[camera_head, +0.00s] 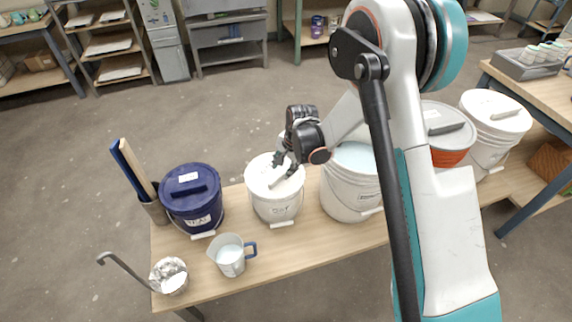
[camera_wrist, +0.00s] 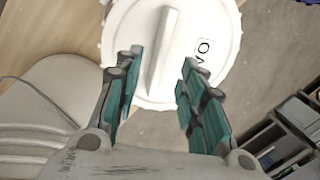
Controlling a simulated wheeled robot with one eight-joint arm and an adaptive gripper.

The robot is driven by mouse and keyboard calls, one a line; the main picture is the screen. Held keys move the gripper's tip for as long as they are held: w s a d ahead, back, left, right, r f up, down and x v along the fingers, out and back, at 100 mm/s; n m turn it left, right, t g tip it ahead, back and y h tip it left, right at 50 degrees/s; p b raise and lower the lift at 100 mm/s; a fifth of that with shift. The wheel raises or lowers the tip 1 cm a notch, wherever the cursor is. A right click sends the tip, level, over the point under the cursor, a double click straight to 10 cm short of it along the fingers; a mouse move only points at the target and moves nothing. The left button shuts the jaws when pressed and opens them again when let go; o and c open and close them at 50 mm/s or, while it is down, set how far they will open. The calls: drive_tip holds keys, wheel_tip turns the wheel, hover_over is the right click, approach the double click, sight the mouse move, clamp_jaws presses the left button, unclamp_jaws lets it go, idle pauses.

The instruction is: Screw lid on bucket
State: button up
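A white bucket (camera_head: 277,208) with dark lettering stands on the bench, with a white lid (camera_head: 259,178) on top. Whether the lid is threaded tight cannot be told. The lid has a raised straight bar handle (camera_wrist: 163,50) across it. My gripper (camera_head: 283,166) is over the lid, coming from the upper right. In the wrist view, my gripper (camera_wrist: 163,58) is open, with one finger on each side of the bar and visible gaps on both sides. The lid's far edge is cut off in the wrist view.
A blue lidded bucket (camera_head: 195,208) stands left, and an open bucket of pale glaze (camera_head: 345,190) close right. A measuring jug (camera_head: 230,262) and a ladle (camera_head: 168,276) are in front.

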sight(281, 174)
drive_tip(key=shift+b+x, duration=0.9)
drive_tip(key=shift+x, duration=1.75)
drive_tip(key=shift+o, duration=0.3)
drive_tip(key=shift+a+f, duration=0.1)
drive_tip(key=shift+f, duration=0.1)
drive_tip(key=shift+r, duration=0.1)
clamp_jaws()
